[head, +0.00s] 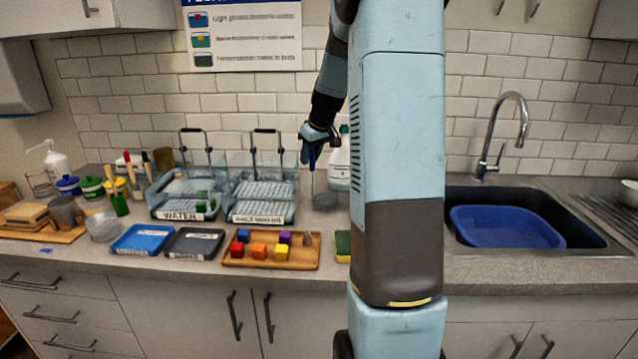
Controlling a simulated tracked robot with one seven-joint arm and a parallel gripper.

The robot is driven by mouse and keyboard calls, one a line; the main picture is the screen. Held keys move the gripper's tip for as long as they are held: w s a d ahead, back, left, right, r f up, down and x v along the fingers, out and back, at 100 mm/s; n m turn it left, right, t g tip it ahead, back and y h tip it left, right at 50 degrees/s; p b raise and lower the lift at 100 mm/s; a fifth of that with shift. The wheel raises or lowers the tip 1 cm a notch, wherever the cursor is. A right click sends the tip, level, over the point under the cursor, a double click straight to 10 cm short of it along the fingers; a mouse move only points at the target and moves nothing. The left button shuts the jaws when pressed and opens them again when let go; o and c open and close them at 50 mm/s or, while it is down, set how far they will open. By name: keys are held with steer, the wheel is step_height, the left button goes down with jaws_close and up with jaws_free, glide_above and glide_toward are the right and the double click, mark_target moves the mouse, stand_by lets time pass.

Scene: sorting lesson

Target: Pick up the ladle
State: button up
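My gripper (312,158) points down above the counter, left of my column. Its dark blue fingers are small and close together, and I cannot tell whether they are open or shut. Below it is a small grey, rounded thing (325,201) with a thin upright line rising toward the fingers. It looks like the ladle, standing on the counter right of the wire-handled bins. I cannot tell whether the fingers touch its handle. My column hides the counter just to the right.
Two clear bins with tall wire handles (187,196) (264,200) stand left of the gripper. A white spray bottle (339,166) stands close behind it. A wooden tray of coloured blocks (240,262) lies in front. A sink with a blue basin (507,228) is at right.

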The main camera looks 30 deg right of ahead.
steer(key=shift+c, duration=0.4)
jaws_close()
